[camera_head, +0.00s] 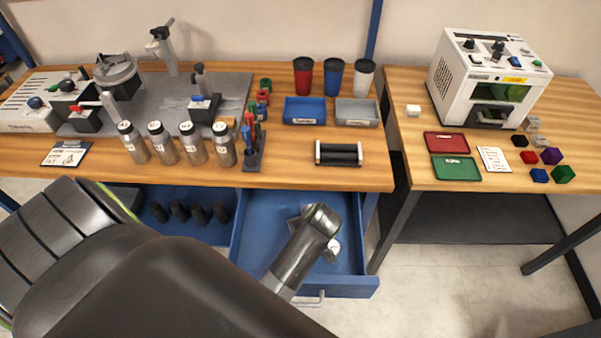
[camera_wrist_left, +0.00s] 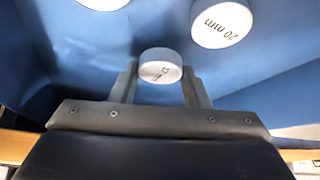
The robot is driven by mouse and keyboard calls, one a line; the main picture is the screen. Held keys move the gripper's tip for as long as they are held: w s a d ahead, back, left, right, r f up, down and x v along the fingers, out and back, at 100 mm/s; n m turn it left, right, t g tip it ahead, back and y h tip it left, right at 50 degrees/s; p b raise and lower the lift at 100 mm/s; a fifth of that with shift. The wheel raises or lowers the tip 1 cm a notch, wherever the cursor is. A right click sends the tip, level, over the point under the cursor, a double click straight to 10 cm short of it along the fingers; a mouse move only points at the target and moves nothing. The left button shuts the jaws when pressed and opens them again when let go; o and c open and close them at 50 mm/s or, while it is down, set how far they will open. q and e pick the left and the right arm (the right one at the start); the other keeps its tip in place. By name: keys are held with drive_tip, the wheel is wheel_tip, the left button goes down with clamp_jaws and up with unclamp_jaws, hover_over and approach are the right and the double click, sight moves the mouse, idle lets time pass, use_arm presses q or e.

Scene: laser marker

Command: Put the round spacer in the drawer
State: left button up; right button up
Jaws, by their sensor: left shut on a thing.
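A round spacer (camera_wrist_left: 160,68) with a white face and small dark print sits between the two fingers of my left gripper (camera_wrist_left: 158,82) in the left wrist view. The fingers are shut on it. My left arm reaches down into the open blue drawer (camera_head: 262,243), and its wrist hides the fingers in the head view. Another round spacer (camera_wrist_left: 221,23), marked 20 mm, is beyond the held one, and part of a third pale round piece (camera_wrist_left: 103,3) shows at the top edge. A white-faced round piece (camera_head: 333,248) shows beside my wrist in the head view. My right gripper is not in view.
The wooden bench (camera_head: 300,175) overhangs the drawer. A second blue drawer (camera_head: 150,205) with several dark pieces is to the left. A black roller piece (camera_head: 338,154), blue tray (camera_head: 304,110) and grey tray (camera_head: 357,112) stand on the bench.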

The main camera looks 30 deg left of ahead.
sight(298, 214)
use_arm(q)
drive_tip(key=shift+w+a+f, duration=0.1)
drive_tip(key=shift+a+f, duration=0.05)
drive_tip(key=shift+a, duration=0.05)
drive_tip(key=w+a, duration=0.1)
drive_tip(key=w+a+p, duration=0.1)
drive_tip(key=a, duration=0.1)
drive_tip(key=shift+w+a, duration=0.1)
drive_tip(key=shift+w, duration=0.05)
drive_tip(key=shift+f, duration=0.65)
drive_tip(key=shift+d, duration=0.2)
drive_tip(key=o, duration=1.1)
drive_tip(key=shift+f, duration=0.1)
